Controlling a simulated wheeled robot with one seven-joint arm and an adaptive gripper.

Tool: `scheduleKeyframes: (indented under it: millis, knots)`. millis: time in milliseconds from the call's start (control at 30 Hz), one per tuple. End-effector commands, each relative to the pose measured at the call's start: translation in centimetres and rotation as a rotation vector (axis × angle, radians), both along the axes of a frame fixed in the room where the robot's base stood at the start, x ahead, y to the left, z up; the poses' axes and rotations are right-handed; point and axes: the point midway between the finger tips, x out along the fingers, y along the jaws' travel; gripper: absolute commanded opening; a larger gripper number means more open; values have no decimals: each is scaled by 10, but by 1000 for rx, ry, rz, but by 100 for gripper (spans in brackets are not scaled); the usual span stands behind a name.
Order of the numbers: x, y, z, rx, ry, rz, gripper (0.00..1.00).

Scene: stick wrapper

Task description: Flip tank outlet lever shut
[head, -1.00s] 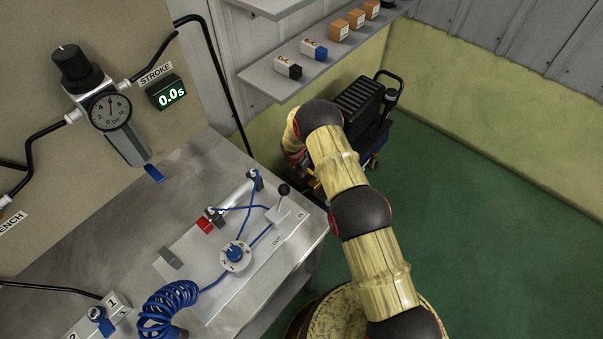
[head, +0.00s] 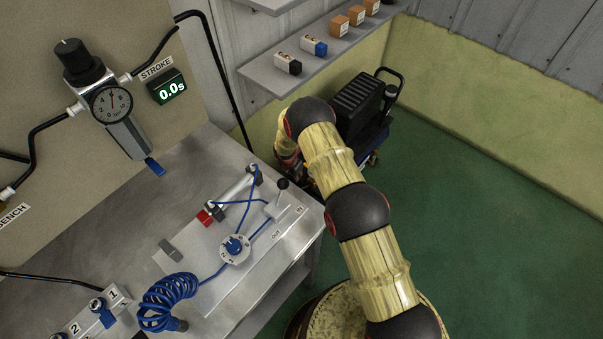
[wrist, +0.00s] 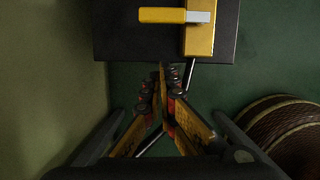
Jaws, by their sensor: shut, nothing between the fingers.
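In the wrist view a yellow bar with a pale grey end (wrist: 162,15), which looks like the outlet lever, lies crosswise over an upright yellow block (wrist: 200,42). Both are on a dark box-like body (wrist: 130,40). My gripper (wrist: 167,72) is shut and empty, its fingertips just below the dark body's lower edge in the picture, left of the yellow block. I cannot tell whether the tips touch anything. In the head view the black and blue wheeled unit (head: 358,104) stands on the floor behind my arm; my fingers and the lever are hidden there.
The steel workbench (head: 75,230) is left of my arm, its right edge close to my wrist. A shelf with small boxes (head: 285,75) hangs above. A ribbed round drum (wrist: 285,135) is at lower right in the wrist view. Green floor (head: 480,220) is open to the right.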

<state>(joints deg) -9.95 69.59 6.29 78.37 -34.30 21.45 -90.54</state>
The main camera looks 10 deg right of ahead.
Motion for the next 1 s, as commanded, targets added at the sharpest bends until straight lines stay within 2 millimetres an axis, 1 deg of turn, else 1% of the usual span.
scheduleKeyframes:
  millis: [33, 100, 300, 400, 600, 867, 1000]
  knots:
    - [0, 2, 18, 0, -4, 1, 0]
    - [-2, 5, 35, 1, -4, 0, 0]
    - [-9, 12, 72, 1, -1, -1, 0]
    - [-12, 15, 85, 1, -1, -1, 0]
    - [-14, 17, 96, 0, 0, 0, 0]
    - [-15, 18, 97, 1, -1, -5, 0]
    - [-16, 16, 97, 9, -10, -87, 0]
